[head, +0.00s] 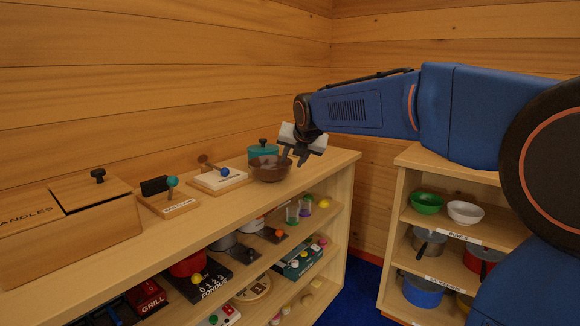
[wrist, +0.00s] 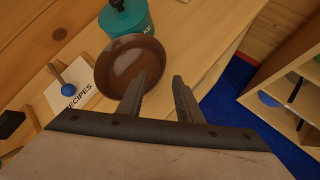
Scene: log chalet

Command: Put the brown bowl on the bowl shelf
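The brown bowl (head: 270,173) stands upright on the long wooden counter, at its right end; in the wrist view it is the brown bowl (wrist: 120,66) left of centre. My gripper (head: 295,160) is just above the bowl's right side. In the wrist view my gripper (wrist: 160,82) is open and empty, and its left finger overlaps the bowl's rim. I cannot tell whether it touches. The bowl shelf (head: 458,237), labelled BOWLS, is the upper shelf of the right unit. A green bowl (head: 427,203) and a white bowl (head: 465,212) stand on it.
A teal lidded pot (head: 263,151) stands right behind the brown bowl. A recipes board (head: 218,180) with a blue knob and a wooden box (head: 70,225) are further left. Blue floor (head: 350,290) separates counter and shelf unit. My arm hides the unit's right part.

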